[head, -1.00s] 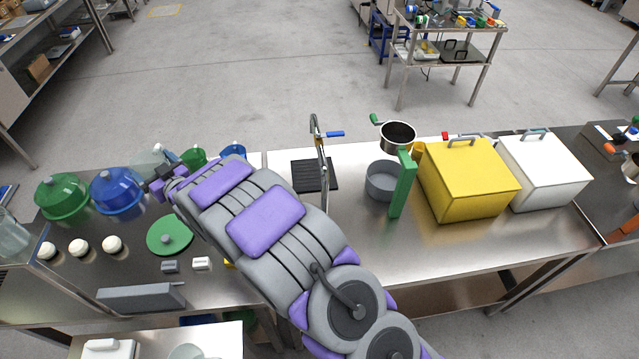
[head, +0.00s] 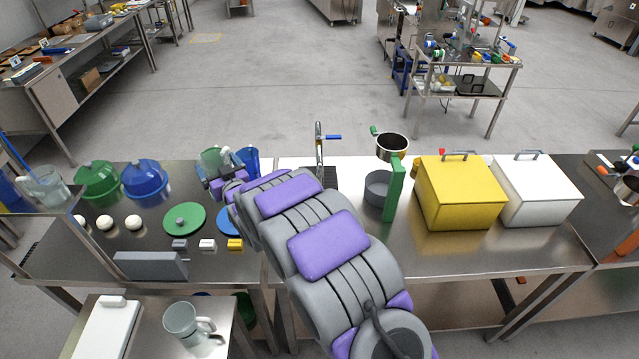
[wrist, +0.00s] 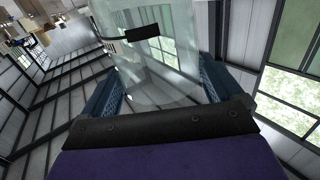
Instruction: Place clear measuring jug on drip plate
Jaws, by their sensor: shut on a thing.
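The clear measuring jug (wrist: 155,55) is between the two blue fingers of my gripper (wrist: 160,92) in the wrist view. My gripper is shut on it. In the head view my gripper (head: 218,172) and the see-through jug are at the back of the left steel table, in front of a green vessel and beside a blue one. The jug's outline is hard to tell there. The drip plate (head: 330,176), a dark grating by the tap, lies to the right of my gripper. My arm hides part of it.
The tap (head: 319,150) rises by the drip plate. A grey pot (head: 378,188) and green upright (head: 394,190) stand right of it, then a yellow box (head: 460,200) and a white box (head: 540,195). Green and blue domes (head: 145,180) stand left. Another clear jug (head: 183,322) is in front.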

